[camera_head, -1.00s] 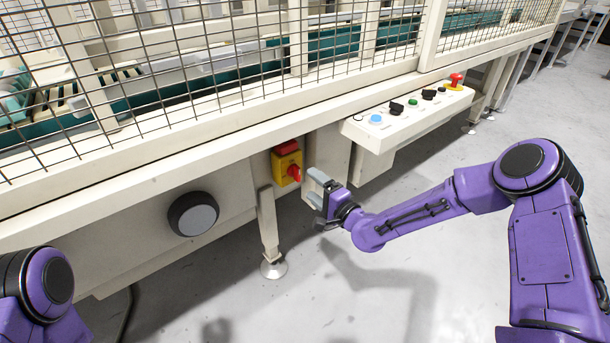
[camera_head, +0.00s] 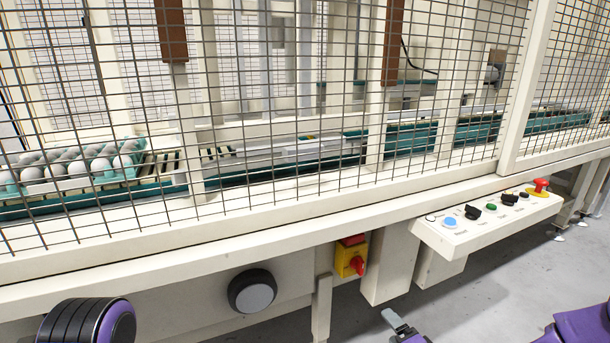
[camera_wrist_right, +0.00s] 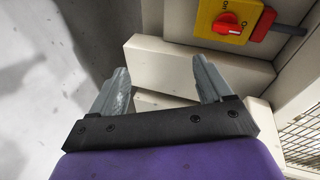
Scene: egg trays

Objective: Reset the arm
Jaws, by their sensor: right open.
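My right gripper (camera_head: 398,322) shows only in part at the bottom edge of the head view, below the machine's front. In the right wrist view its two grey fingers (camera_wrist_right: 160,85) are apart with nothing between them. The yellow switch box with a red knob (camera_head: 351,258) is up and left of this gripper in the head view; it also shows at the top right of the wrist view (camera_wrist_right: 228,18). The purple and black arm part (camera_head: 88,322) at the lower left is mine; my left gripper is not in view.
A wire-mesh fence (camera_head: 270,130) encloses a conveyor with a tray of white eggs (camera_head: 75,172) at left. A button panel (camera_head: 480,228) juts out at right, with a red emergency knob (camera_head: 540,185). A round black and grey knob (camera_head: 252,291) protrudes below. Grey floor (camera_head: 500,285) is open at lower right.

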